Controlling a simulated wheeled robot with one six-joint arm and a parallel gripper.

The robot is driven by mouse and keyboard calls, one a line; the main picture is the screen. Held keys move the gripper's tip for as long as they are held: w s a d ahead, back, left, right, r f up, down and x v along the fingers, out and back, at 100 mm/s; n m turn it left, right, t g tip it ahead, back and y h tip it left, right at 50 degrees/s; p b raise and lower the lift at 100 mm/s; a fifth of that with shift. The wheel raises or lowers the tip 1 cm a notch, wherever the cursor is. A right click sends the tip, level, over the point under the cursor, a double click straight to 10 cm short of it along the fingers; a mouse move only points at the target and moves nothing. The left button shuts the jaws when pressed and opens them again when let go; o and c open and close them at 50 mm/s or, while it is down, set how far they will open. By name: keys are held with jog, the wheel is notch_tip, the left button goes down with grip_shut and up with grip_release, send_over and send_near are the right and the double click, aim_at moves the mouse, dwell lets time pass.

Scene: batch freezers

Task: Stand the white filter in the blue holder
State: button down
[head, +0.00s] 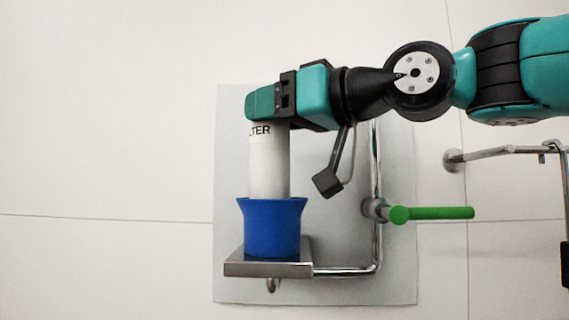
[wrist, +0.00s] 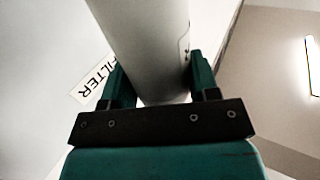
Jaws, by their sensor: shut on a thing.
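The holder flares at the top and stands on a metal plate. My gripper (head: 266,103) is shut on the upper part of the filter, coming in from the right. In the wrist view the filter (wrist: 150,40) lies between both fingers of my gripper (wrist: 160,85), with a "FILTER" label on the left.
The metal plate (head: 268,269) is carried by a bent chrome pipe (head: 377,240) on a grey wall panel (head: 232,140). A green handle (head: 435,213) sticks out right of the pipe. Another metal rail (head: 495,153) is farther right. The wall left of the holder is clear.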

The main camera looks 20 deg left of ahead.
aim_at(286, 142)
jog(key=shift+d+f+b, duration=0.1)
jog(key=shift+f+b, duration=1.5)
jog(key=shift+f, duration=0.5)
jog(key=shift+f, duration=0.2)
jog(key=shift+c, duration=1.8)
grip_release()
jog(key=shift+r, duration=0.15)
jog(key=b+v, duration=0.5)
jog(key=v, duration=0.7)
jog(key=shift+b, duration=0.35)
